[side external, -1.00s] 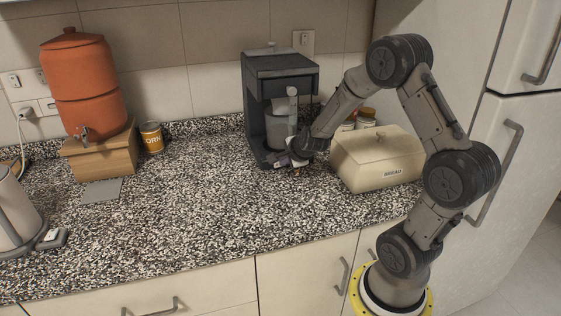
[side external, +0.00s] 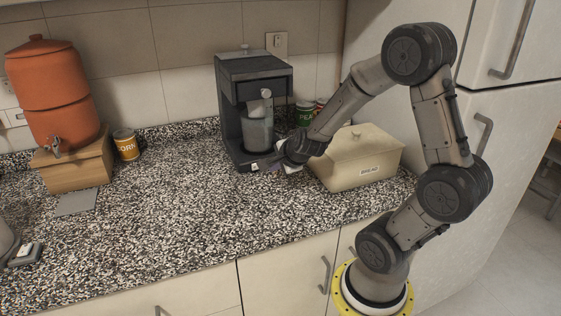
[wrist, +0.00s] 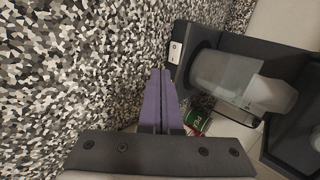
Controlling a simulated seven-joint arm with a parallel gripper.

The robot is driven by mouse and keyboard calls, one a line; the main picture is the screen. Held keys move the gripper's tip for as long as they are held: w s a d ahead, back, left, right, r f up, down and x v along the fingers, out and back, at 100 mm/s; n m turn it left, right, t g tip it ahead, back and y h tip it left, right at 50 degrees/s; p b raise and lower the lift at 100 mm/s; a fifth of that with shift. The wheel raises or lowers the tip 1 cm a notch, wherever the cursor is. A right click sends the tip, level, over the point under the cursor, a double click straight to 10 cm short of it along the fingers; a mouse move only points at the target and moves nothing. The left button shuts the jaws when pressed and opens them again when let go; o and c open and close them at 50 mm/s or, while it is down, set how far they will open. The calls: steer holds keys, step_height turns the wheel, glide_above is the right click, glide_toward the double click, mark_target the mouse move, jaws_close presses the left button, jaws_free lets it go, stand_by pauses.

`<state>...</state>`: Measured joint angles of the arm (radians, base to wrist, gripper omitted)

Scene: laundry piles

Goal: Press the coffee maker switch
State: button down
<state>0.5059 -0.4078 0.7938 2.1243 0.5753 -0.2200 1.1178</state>
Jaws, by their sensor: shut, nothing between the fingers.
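The dark coffee maker (side external: 232,105) stands upright on the counter, with a clear jug (side external: 258,130) inside. Its small white switch (side external: 255,167) is at the front of the base. The switch also shows in the wrist view (wrist: 175,51), at the end of the dark base. My gripper (side external: 268,166) is low beside the front right of the base. In the wrist view its purple fingers (wrist: 161,76) are together and empty, with their tips just short of the switch. A small gap seems to separate them; contact is not clear.
A cream bread box (side external: 355,160) stands close to the right of my gripper. Cans (side external: 304,114) stand behind it. An orange dispenser (side external: 50,90) on a wooden box (side external: 75,165) and a corn can (side external: 126,145) are at the left. The middle counter (side external: 165,205) is clear.

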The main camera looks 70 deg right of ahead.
mark_target(255, 168)
steer(key=shift+v, duration=2.65)
steer(key=shift+w+a, duration=0.35)
steer(key=shift+a, duration=0.35)
steer(key=shift+f, duration=0.15)
steer(key=shift+x, duration=1.1)
steer(key=x, duration=0.7)
steer(key=shift+w+d+f, duration=0.15)
steer(key=shift+f, duration=0.05)
steer(key=shift+w+d, duration=0.75)
steer(key=shift+w, duration=0.25)
steer(key=shift+w+d, duration=0.5)
steer(key=shift+w, duration=0.15)
